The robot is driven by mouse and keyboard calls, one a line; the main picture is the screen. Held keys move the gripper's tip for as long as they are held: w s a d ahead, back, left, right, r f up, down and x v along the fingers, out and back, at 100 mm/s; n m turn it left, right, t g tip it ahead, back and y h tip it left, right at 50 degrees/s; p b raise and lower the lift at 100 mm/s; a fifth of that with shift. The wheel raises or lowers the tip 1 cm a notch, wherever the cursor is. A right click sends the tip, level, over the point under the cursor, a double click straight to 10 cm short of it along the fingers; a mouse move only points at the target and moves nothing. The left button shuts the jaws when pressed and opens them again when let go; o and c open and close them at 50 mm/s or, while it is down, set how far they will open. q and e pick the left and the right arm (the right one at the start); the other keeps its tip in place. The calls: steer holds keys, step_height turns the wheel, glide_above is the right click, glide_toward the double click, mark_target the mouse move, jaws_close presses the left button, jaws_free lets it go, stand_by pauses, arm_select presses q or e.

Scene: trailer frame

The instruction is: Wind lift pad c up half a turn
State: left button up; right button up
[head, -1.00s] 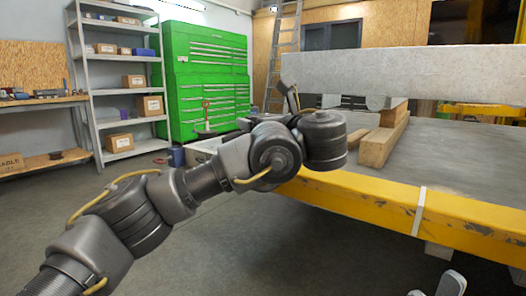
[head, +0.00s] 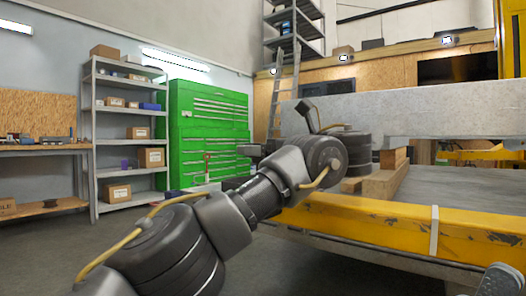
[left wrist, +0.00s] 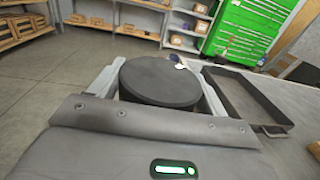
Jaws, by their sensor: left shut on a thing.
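A dark round pad (left wrist: 160,80) with a flat top fills the middle of the left wrist view. My left gripper (left wrist: 160,92) is shut on it, one pale finger on each side. No letter shows on the pad, so I cannot tell which one it is. In the head view my left arm reaches over the yellow frame beam (head: 380,222); its own wrist and links hide the fingers and the pad there. A grey part, probably of my right gripper (head: 502,280), shows at the lower right corner; its jaw state is unclear.
A dark tray (left wrist: 245,105) with a handle lies right of the pad in the left wrist view. A thick grey beam (head: 430,110) rests above wooden blocks (head: 385,180) on the bed. A green tool cabinet (head: 208,130) and shelves (head: 125,125) stand behind. Open floor lies left.

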arm_select(q)
steer(key=shift+f, duration=0.25)
steer(key=o, duration=0.7)
steer(key=shift+o, duration=1.3)
steer(key=shift+w+f, duration=0.1)
steer(key=shift+w, duration=0.05)
steer(key=shift+o, duration=0.2)
steer(key=shift+d+r, duration=0.1)
steer(key=shift+r, duration=0.1)
